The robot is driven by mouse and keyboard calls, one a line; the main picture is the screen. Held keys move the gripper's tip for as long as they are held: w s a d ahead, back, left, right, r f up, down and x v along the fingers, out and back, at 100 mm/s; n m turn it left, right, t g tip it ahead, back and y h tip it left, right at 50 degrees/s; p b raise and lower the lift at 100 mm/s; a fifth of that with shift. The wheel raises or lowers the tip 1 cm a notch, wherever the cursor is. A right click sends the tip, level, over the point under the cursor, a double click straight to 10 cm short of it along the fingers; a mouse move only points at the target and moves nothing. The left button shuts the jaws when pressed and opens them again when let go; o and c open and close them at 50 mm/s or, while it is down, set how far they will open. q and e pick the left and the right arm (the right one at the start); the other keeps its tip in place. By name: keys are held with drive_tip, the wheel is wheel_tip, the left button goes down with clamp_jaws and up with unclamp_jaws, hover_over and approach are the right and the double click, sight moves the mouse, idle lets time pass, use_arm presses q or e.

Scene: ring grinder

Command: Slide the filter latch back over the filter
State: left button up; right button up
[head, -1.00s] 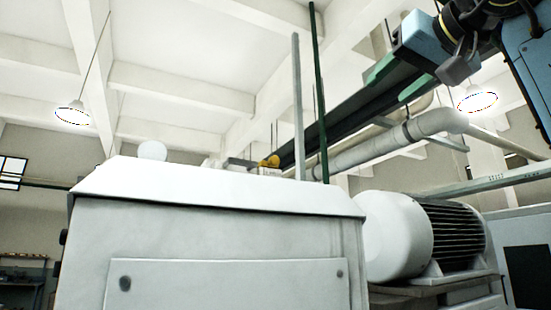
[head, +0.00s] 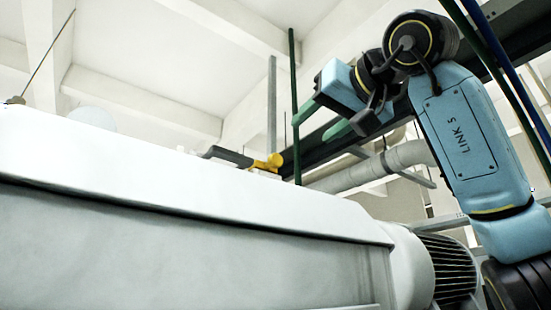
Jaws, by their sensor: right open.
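A dark handle-like bar (head: 228,156) with a yellow end piece (head: 270,162) lies on top of the white machine housing (head: 180,180); it may be the filter latch, but I cannot tell for sure. I cannot make out the filter. My right gripper (head: 310,130) is raised above the housing, up and right of the yellow piece. Its two green fingers are apart with nothing seen between them, and it appears clear of the bar. My left gripper is not in view.
A green upright pole (head: 294,90) and a grey pole (head: 271,105) rise behind the housing near the yellow piece. A pale pipe (head: 385,162) runs behind. A ribbed motor (head: 448,265) stands at the lower right. The space above the housing's left part looks open.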

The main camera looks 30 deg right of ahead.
drive_tip(key=w, duration=0.2)
drive_tip(key=p, duration=0.1)
approach(276, 158)
drive_tip(key=w, duration=0.3)
drive_tip(key=w+p, duration=0.1)
drive_tip(key=w, duration=0.2)
drive_tip(key=shift+w+d, duration=0.2)
drive_tip(key=shift+d, duration=0.15)
drive_tip(key=shift+w+p, duration=0.4)
drive_tip(key=shift+w, duration=0.35)
drive_tip(key=shift+w+d, duration=0.1)
drive_tip(key=shift+w, duration=0.2)
drive_tip(key=shift+s, duration=0.15)
clamp_jaws()
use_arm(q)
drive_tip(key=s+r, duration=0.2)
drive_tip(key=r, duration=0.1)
